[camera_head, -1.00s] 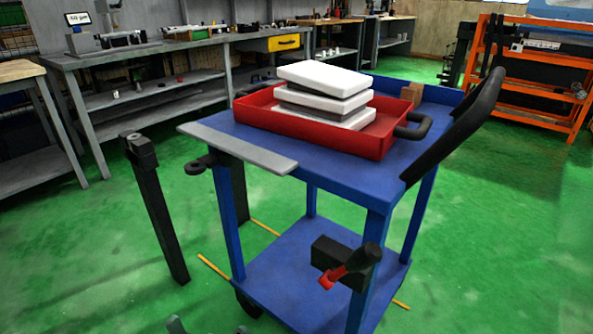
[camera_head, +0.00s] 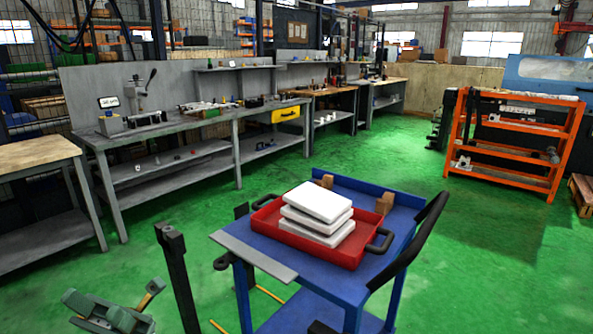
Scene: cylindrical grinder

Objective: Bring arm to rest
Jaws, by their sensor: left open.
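My left gripper (camera_head: 112,306) shows at the bottom left corner of the head view, grey-green, with its two fingers spread apart. Nothing shows between them. It is over the green floor, left of the black post and apart from the blue cart (camera_head: 400,208). The rest of my left arm is outside the picture. My right gripper is not in view.
The cart carries a red tray (camera_head: 268,226) with a stack of white blocks (camera_head: 318,208). A black post (camera_head: 178,275) stands left of the cart. A grey workbench (camera_head: 185,128) and orange shelf (camera_head: 508,178) stand behind. Green floor lies clear between.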

